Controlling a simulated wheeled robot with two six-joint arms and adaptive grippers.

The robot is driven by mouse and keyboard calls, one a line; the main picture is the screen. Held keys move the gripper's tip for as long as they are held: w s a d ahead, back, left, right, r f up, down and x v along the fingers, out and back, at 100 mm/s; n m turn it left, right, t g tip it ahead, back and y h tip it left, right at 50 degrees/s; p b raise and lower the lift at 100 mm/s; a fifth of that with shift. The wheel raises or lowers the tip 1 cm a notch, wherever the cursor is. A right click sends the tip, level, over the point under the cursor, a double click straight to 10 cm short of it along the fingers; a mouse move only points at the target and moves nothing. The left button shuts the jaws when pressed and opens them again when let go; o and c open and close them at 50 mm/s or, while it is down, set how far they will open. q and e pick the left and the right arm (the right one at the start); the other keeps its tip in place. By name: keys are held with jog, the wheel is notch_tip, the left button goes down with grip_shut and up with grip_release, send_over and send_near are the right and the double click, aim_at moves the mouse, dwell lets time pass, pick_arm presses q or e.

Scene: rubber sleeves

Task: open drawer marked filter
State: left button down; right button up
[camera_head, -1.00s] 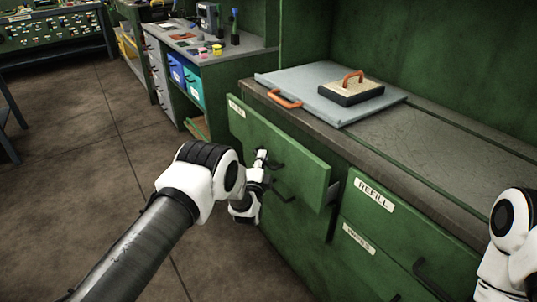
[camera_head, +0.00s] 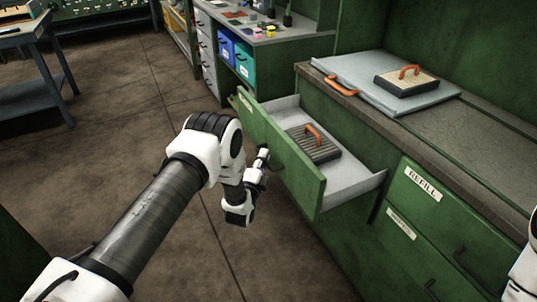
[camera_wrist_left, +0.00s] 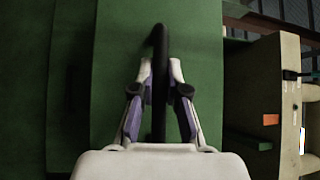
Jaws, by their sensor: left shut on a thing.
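A green drawer (camera_head: 285,158) of the workbench stands well pulled out, and its pale inside shows. A white label (camera_head: 245,102) sits at its far upper corner, too slanted to read. My left gripper (camera_head: 266,167) is shut on the drawer's dark handle (camera_head: 277,161), in front of the drawer face. In the left wrist view the fingers (camera_wrist_left: 159,100) stand on both sides of the dark handle bar (camera_wrist_left: 159,48). A dark ridged block with an orange handle (camera_head: 314,145) lies inside the drawer. My right gripper is out of view.
A drawer marked REFILL (camera_head: 423,187) and another labelled drawer below it (camera_head: 401,224) are closed on the right. A grey board (camera_head: 345,75) and a block with an orange handle (camera_head: 407,82) lie on the countertop. Floor (camera_head: 160,105) left of the drawer is open.

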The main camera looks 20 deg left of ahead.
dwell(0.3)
pick_arm(q)
jog(key=c, duration=1.2)
grip_release()
jog(key=shift+s, duration=0.1)
jog(key=s, duration=0.4)
jog(key=s+d+f, duration=0.1)
jog(key=s, duration=0.6)
jog(key=shift+s+d+f, duration=0.25)
jog(key=shift+s+f, duration=0.1)
